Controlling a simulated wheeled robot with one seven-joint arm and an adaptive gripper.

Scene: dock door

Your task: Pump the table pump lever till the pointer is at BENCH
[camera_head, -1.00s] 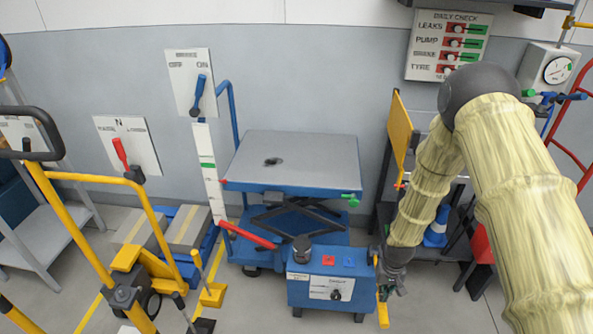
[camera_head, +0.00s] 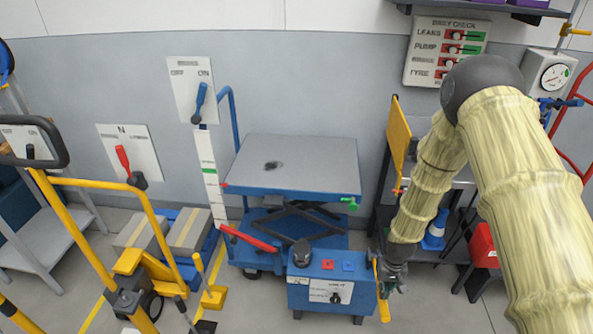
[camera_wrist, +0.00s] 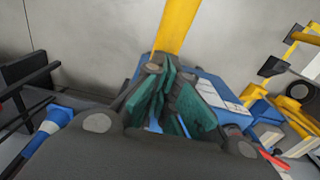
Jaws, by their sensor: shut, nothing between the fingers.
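The blue pump unit (camera_head: 305,295) stands on the floor in front of the blue lift table (camera_head: 290,165). A yellow lever (camera_head: 384,312) hangs at its right side and a red lever (camera_head: 248,238) slants up from its left. I cannot tell from lettering which is the pump lever. My gripper (camera_head: 390,281) is beside the yellow lever; in the wrist view its green fingers (camera_wrist: 175,103) are shut, with the yellow lever (camera_wrist: 176,28) just beyond. Contact is unclear. The red pointer (camera_head: 224,186) at the tabletop's left edge is below the green mark on the white scale (camera_head: 211,190); its lettering is unreadable.
A dark shelf (camera_head: 460,250) with a blue cone (camera_head: 435,236) and a red box (camera_head: 483,246) stands right of the pump. A yellow-framed truck (camera_head: 135,270) is at left. Floor between the truck and pump is partly clear.

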